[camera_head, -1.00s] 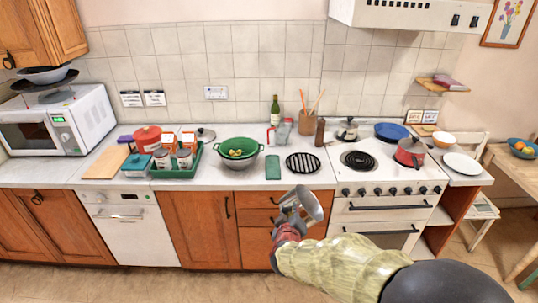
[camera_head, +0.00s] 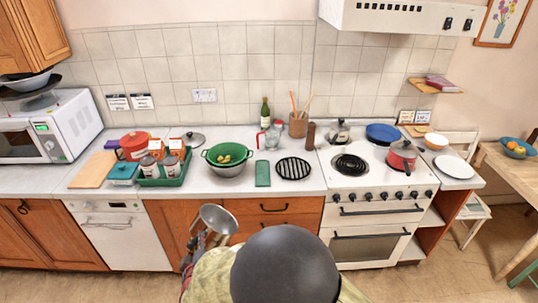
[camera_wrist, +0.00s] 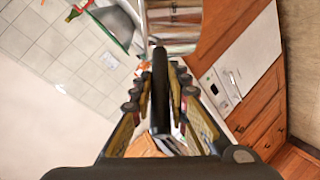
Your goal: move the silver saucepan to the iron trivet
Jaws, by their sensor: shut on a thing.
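The silver saucepan (camera_head: 218,218) is in the air in front of the counter's drawers, tilted, with its open top partly facing the head camera. My gripper (camera_head: 196,246) is shut on its handle; in the wrist view the dark handle (camera_wrist: 160,90) lies between the fingers (camera_wrist: 161,100) and the shiny pan body (camera_wrist: 175,22) shows beyond them. The round black iron trivet (camera_head: 293,168) lies flat and bare on the counter, up and to the right of the pan, well apart from it. My arm hides part of the gripper in the head view.
A green colander (camera_head: 229,160) and a green cloth-like item (camera_head: 262,174) stand left of the trivet. The stove (camera_head: 372,185) with a red pot (camera_head: 402,156) is to its right. A glass jug (camera_head: 272,138) and a bottle (camera_head: 265,113) stand behind. The counter's front edge lies between pan and trivet.

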